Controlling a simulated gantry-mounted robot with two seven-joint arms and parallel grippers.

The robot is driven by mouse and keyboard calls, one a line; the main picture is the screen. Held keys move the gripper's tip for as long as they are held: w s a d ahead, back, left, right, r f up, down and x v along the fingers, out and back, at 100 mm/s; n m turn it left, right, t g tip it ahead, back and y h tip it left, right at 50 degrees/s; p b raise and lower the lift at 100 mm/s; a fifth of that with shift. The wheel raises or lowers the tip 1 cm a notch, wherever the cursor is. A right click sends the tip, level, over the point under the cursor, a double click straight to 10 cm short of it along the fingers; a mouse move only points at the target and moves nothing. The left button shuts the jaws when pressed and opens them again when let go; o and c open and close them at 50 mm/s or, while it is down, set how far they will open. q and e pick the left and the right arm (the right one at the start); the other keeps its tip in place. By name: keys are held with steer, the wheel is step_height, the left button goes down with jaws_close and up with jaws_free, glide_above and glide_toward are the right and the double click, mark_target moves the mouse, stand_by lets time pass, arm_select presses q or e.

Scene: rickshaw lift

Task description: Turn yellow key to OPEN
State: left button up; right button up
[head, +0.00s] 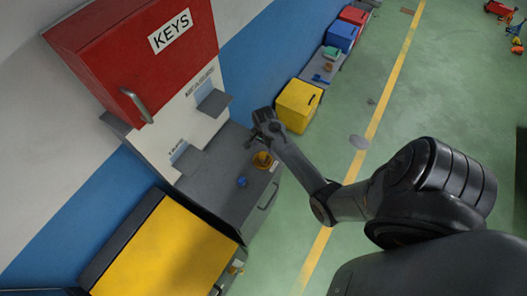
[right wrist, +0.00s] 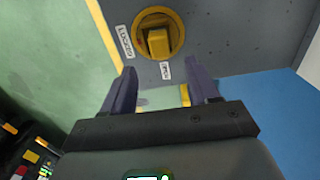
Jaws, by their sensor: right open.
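The yellow key (head: 262,160) sits in a round yellow collar on the grey cabinet's top. It shows closer in the right wrist view (right wrist: 158,43), beside a LOCKED label (right wrist: 124,41) and an OPEN label (right wrist: 165,70). I cannot tell for sure which label the key points at. My right gripper (head: 262,120) is in the head view, above and behind the key, apart from it. In the right wrist view its two fingers (right wrist: 161,88) are spread with nothing between them, and the key lies beyond the fingertips. My left gripper is not in view.
Yellow cabinets (head: 165,250) flank the grey one (head: 217,180). The green floor (head: 390,90) to the right is mostly open.

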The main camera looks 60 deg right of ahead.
mark_target(264, 153)
step_height(264, 153, down, 6)
steer(key=shift+r, duration=0.15)
steer(key=shift+f, duration=0.55)
steer(key=c, duration=1)
steer(key=shift+r+n+p, duration=0.2)
steer(key=shift+n+p, duration=0.5)
steer(key=shift+n, duration=0.5)
steer(key=shift+c, duration=0.2)
steer(key=shift+f+n, duration=0.1)
steer(key=shift+n, duration=0.5)
